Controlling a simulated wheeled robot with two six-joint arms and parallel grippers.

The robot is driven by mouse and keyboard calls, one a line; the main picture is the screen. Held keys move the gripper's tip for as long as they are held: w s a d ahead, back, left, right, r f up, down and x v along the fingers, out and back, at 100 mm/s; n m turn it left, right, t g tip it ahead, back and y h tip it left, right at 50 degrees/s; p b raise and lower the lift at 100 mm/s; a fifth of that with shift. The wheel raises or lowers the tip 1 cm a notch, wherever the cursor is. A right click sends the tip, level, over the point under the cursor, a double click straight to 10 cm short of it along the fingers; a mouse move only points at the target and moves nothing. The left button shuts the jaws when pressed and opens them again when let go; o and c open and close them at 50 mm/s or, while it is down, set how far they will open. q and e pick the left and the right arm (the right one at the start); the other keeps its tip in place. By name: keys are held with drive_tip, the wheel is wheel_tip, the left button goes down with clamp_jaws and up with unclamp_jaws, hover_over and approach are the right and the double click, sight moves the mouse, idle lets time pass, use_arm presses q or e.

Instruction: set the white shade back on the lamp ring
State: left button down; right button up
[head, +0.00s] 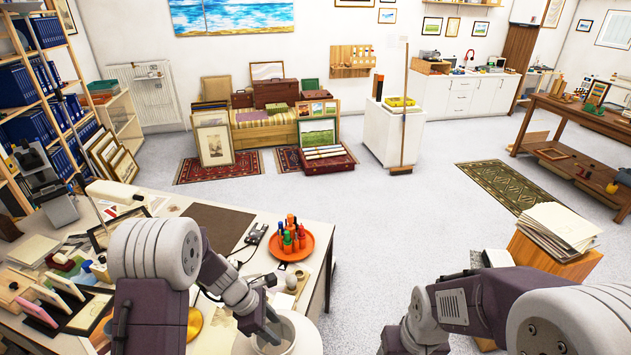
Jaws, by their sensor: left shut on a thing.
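The white shade (308,336) is at the bottom middle of the head view, a round, open-topped form cut off by the lower edge. My left gripper (268,334) reaches down to its left side and is shut on its wall. The fingertips are partly lost against the shade. A gold round piece (194,322) shows beside my left arm, partly hidden; I cannot tell whether it belongs to the lamp. I cannot make out the lamp ring. My right arm comes in at the lower right, and its gripper is outside the picture.
The worktable (262,217) holds an orange tray (303,246) with several small bottles, just beyond the shade. Small frames and a dark mat (216,226) lie to the left. A wooden crate with papers (560,228) stands at the right. The floor between is clear.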

use_arm(q)
drive_tip(key=shift+w+d+f+m+g+b, duration=0.15)
drive_tip(key=shift+d+m+g+b, duration=0.1)
drive_tip(key=shift+m, duration=0.35)
drive_tip(key=shift+w+d+f+m+g+b, duration=0.15)
drive_tip(key=shift+d+m+g, duration=0.1)
drive_tip(key=shift+m, duration=0.35)
drive_tip(key=m+g, duration=0.1)
drive_tip(key=m, duration=0.1)
drive_tip(key=shift+d+m+b, duration=0.2)
drive_tip(key=shift+m+b, duration=0.1)
drive_tip(key=shift+m, duration=0.1)
drive_tip(key=m, duration=0.2)
drive_tip(key=m+g, duration=0.1)
drive_tip(key=shift+s+a+y+b, duration=0.2)
drive_tip(key=shift+s+y+b, duration=0.1)
drive_tip(key=shift+y, duration=0.1)
drive_tip(key=shift+s+a+m+g, duration=0.1)
drive_tip(key=shift+a+m+g, duration=0.2)
drive_tip(key=shift+m, duration=0.7)
drive_tip(key=s+a+r+m+g+y, duration=0.1)
drive_tip(key=s+a+r+m+y, duration=0.1)
drive_tip(key=a+m, duration=0.6)
drive_tip(key=shift+s+r+m+y, duration=0.35)
drive_tip(key=shift+s+m+y, duration=0.25)
drive_tip(key=shift+s+y, duration=0.2)
drive_tip(key=shift+a, duration=0.1)
